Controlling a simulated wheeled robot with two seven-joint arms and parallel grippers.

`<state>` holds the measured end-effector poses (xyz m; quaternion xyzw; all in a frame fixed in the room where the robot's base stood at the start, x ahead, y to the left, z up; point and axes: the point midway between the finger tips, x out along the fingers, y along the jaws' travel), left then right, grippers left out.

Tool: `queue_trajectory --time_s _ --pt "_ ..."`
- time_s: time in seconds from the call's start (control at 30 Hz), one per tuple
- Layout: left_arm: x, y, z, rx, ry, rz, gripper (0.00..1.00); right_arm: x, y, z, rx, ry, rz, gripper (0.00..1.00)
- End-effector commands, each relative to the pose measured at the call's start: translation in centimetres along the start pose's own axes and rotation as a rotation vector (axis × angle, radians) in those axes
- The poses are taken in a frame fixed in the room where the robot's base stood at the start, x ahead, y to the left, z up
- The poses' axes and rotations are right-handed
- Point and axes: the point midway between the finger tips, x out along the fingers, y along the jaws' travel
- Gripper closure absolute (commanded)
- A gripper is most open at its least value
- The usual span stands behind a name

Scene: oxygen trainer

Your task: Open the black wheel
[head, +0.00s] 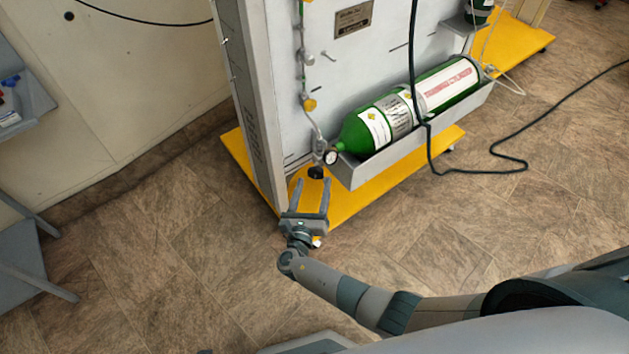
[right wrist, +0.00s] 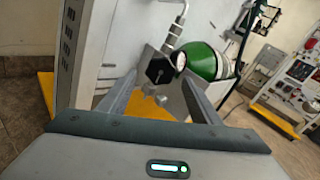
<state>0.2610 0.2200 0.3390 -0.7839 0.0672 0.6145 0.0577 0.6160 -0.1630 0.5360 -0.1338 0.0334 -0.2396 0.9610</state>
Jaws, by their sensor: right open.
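The black wheel (head: 316,172) is a small dark knob low on the panel, below a round gauge (head: 331,157) and left of the green cylinder (head: 440,92). In the right wrist view the black wheel (right wrist: 159,71) shows face-on between my fingers, with the green cylinder (right wrist: 207,62) to its right. My right gripper (head: 313,181) is open and empty, its two fingers pointing at the wheel. The fingertips look close to the wheel; I cannot tell whether they touch it. My left gripper is in neither view.
The grey panel stands on a yellow base (head: 362,197). A grey trough (head: 400,146) holds the cylinder just right of the wheel. A dark hose (head: 480,170) hangs down and lies on the floor. Blue-grey shelves (head: 25,105) are at the left. The floor left of the gripper is clear.

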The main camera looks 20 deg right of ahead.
Motion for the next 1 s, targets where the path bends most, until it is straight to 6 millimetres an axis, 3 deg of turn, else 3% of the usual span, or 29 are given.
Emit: queue_trajectory --time_s 0.33,0.6,0.8,1.0 --pt "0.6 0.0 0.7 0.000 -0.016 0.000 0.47 -7.0 0.1 -0.1 0.000 0.003 0.002 0.42" --pt "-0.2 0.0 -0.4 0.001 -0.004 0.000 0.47 -12.0 0.1 -0.2 -0.001 0.003 0.002 0.42" --pt "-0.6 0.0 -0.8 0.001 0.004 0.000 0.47 -14.0 0.1 -0.1 -0.001 0.003 0.001 0.42" --pt "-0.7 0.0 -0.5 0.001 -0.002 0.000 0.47 -14.6 0.1 -0.1 -0.001 0.002 0.001 0.42"
